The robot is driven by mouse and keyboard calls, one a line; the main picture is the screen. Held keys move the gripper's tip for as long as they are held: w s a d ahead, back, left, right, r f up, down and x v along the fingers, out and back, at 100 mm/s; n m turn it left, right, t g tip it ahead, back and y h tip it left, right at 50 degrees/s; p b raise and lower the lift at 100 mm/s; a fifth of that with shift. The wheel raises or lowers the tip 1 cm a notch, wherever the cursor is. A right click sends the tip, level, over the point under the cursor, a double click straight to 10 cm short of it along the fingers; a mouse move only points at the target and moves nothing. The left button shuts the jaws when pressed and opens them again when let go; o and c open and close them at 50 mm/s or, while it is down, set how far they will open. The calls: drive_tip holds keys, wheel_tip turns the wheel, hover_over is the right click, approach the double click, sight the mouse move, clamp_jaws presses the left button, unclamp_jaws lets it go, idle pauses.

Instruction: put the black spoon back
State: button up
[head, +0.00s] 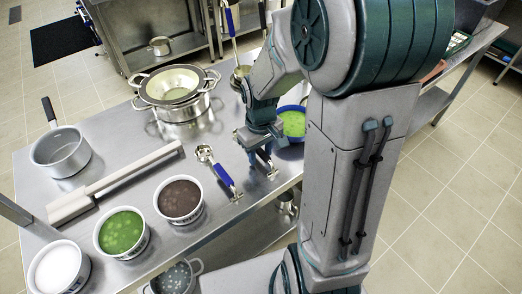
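I cannot make out a black spoon for certain in the head view. A blue-handled ladle (222,175) lies on the steel table, its metal bowl toward the back left. My gripper (262,158) points down low over the table, just right of this ladle and in front of a blue-rimmed bowl (293,122) of green food. My arm covers part of that bowl. Another blue-handled ladle (229,20) stands upright at the back, beside a dark handle (263,14).
A steel pot with a strainer (178,104) stands at the back. A saucepan (62,152), a long grey bar (120,182) and tubs of white (58,270), green (121,232) and dark food (180,199) occupy the left. A pot (174,277) sits below the front edge.

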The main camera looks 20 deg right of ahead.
wheel_tip(320, 180, up, 12)
drive_tip(key=p, duration=0.1)
drive_tip(key=s+a+r+m+t, duration=0.1)
drive_tip(key=s+m+t, duration=0.1)
drive_tip(key=s, duration=0.9)
drive_tip(key=shift+r+m+t, duration=0.2)
drive_tip(key=shift+m+t, duration=0.2)
drive_tip(key=shift+m, duration=0.5)
idle(0.4)
